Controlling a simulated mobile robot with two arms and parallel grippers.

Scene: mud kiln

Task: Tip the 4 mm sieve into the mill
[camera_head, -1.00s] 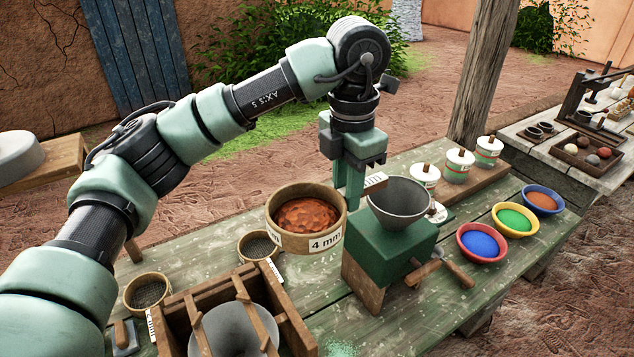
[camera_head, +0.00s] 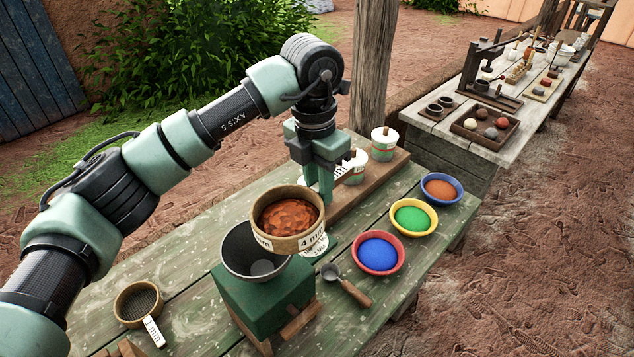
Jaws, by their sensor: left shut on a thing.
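The 4 mm sieve (camera_head: 288,243), a round wooden ring with a "4 mm" label, holds a heap of red-brown lumps (camera_head: 289,217). My left gripper (camera_head: 319,192) is shut on the sieve at its far right side and holds it level in the air. The mill (camera_head: 262,297) is a green box with a grey metal hopper (camera_head: 238,250) on top. In the picture the sieve overlaps the hopper's upper right rim; the hopper's visible inside looks empty. My right gripper is out of view.
Bowls of blue (camera_head: 377,253), green (camera_head: 413,217) and orange (camera_head: 440,190) powder stand right of the mill. A scoop (camera_head: 347,286) lies nearby. Labelled jars (camera_head: 384,144) stand on a wooden board behind. A 1 mm sieve (camera_head: 138,304) lies at left.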

